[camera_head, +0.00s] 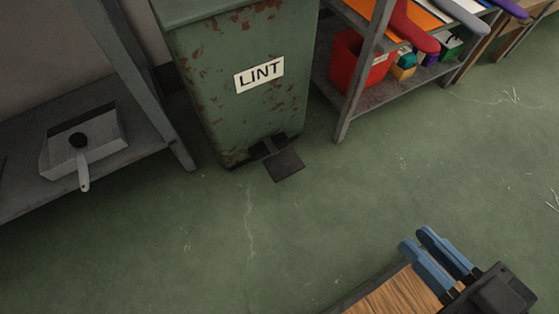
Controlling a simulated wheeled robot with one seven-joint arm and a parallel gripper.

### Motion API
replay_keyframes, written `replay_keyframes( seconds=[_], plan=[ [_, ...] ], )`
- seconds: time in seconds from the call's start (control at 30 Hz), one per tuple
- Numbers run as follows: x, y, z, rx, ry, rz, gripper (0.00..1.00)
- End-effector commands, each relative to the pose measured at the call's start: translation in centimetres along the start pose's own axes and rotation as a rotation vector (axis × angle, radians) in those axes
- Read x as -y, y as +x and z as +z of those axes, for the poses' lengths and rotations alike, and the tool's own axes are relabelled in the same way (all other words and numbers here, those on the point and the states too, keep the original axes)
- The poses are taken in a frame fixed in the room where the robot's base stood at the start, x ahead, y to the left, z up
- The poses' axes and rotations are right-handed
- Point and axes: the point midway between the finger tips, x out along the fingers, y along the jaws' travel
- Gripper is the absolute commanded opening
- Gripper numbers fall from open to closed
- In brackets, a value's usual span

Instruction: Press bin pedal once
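The bin (235,85) is a tall green metal bin with rust patches and a white LINT label (259,74). It stands upright on the floor at the top centre. Its dark foot pedal (284,165) sticks out low at the front, just above the floor. The bin's top is cut off by the picture edge. My gripper (414,239) has two blue fingers and is at the lower right, well apart from the pedal. A narrow gap shows between the fingers, with nothing seen in it.
A grey shelf (30,195) with a dustpan (85,143) stands left of the bin. A shelf unit (347,112) with a red container (352,62) and coloured items stands right. A wooden surface (385,300) lies near my gripper. The green floor (250,230) before the pedal is clear.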

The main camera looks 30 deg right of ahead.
Motion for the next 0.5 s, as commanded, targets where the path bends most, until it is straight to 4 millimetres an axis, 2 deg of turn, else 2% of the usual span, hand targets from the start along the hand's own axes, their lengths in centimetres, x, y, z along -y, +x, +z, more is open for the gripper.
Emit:
replay_keyframes(
  seconds=[0.03,0.2,0.5],
  plan=[
    [0.00,0.01,0.03,0.000,0.000,0.000,0.16],
    [0.00,0.01,0.03,0.000,0.000,0.000,0.00],
    [0.00,0.01,0.02,0.000,0.000,0.000,0.00]
  ],
)
